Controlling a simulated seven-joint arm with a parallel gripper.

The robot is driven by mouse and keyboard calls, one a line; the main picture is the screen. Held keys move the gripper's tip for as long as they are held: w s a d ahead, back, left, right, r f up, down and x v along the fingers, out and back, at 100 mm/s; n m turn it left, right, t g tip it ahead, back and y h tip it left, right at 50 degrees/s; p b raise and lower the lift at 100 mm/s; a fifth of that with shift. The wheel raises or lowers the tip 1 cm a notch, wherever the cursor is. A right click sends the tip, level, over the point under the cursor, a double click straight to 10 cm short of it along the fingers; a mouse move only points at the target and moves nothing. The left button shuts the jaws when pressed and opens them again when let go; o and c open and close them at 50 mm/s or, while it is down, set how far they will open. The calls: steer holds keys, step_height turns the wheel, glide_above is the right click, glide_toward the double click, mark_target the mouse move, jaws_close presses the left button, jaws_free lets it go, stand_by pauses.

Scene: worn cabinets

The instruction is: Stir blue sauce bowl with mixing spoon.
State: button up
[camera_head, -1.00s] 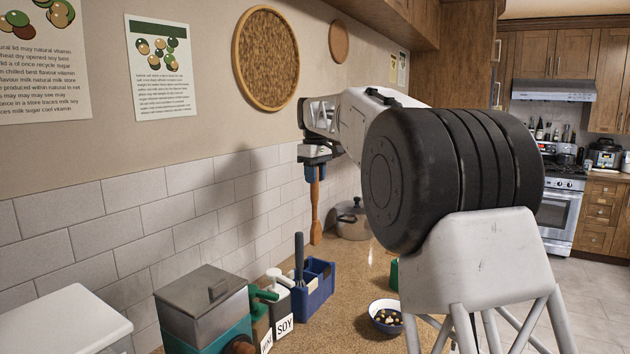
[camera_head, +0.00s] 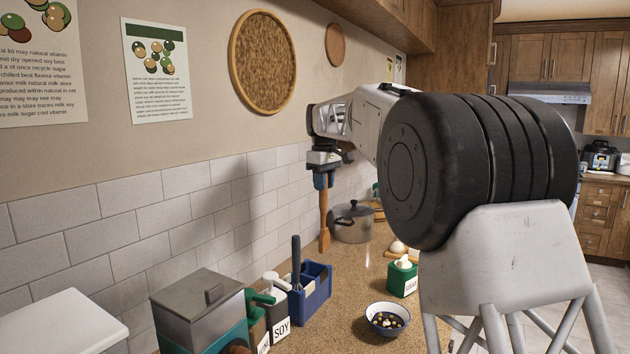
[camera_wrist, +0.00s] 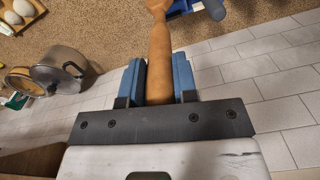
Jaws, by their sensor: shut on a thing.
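My gripper (camera_head: 323,182) is shut on the handle of a wooden mixing spoon (camera_head: 324,225), which hangs head down above the counter. In the wrist view the spoon's handle (camera_wrist: 159,62) sits between the two blue fingers of my gripper (camera_wrist: 159,78). A blue-and-white bowl (camera_head: 388,319) with dark sauce and pale pieces in it stands on the counter, to the right of and nearer than the spoon. The spoon is apart from the bowl. The bowl does not show in the wrist view.
A blue caddy (camera_head: 311,293) holding a dark utensil stands left of the bowl, beside the soy bottle (camera_head: 279,319). A green box (camera_head: 402,279) stands behind the bowl. A steel pot (camera_head: 352,222) is farther back by the tiled wall. The counter around the bowl is clear.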

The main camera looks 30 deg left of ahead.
steer(key=s+d+f, duration=0.1)
steer(key=d+f, duration=0.2)
steer(key=d, duration=0.8)
steer(key=s+d+f, duration=0.2)
steer(key=d+f, duration=0.1)
steer(key=d, duration=0.8)
steer(key=shift+d+f, duration=0.35)
steer(key=shift+f, duration=0.05)
steer(key=shift+s+f, duration=0.1)
steer(key=shift+f, duration=0.1)
step_height(320, 180, down, 10)
steer(key=shift+r, duration=0.15)
stand_by(0.5)
steer(key=shift+d, duration=0.15)
stand_by(0.4)
